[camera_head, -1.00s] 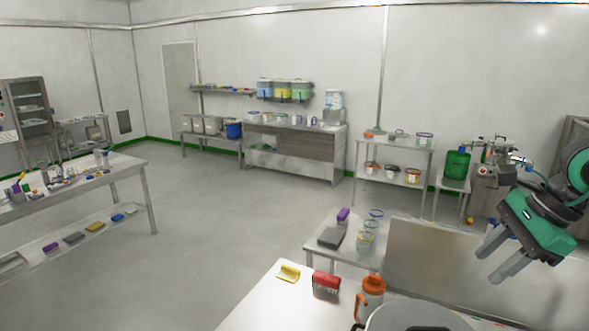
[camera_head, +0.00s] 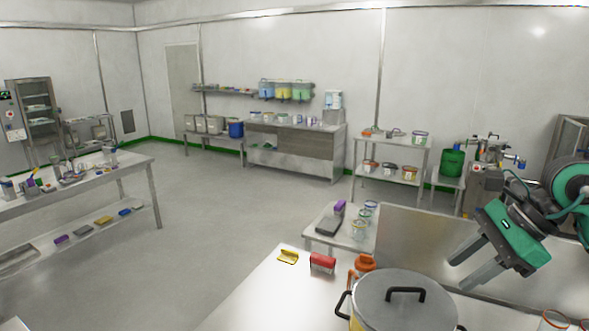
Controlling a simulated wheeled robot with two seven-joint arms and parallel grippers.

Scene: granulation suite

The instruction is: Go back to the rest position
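My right gripper (camera_head: 468,268) is at the right of the head view. Its two grey fingers are spread apart with nothing between them. It hangs in the air in front of the steel panel, above and to the right of the lidded pot (camera_head: 404,302). My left gripper is not in the head view.
The near table (camera_head: 262,294) holds the pot, an orange bottle (camera_head: 362,266), a red brush (camera_head: 322,262) and a yellow piece (camera_head: 288,257). A side table (camera_head: 325,240) stands beyond. Open floor (camera_head: 215,215) lies at centre left.

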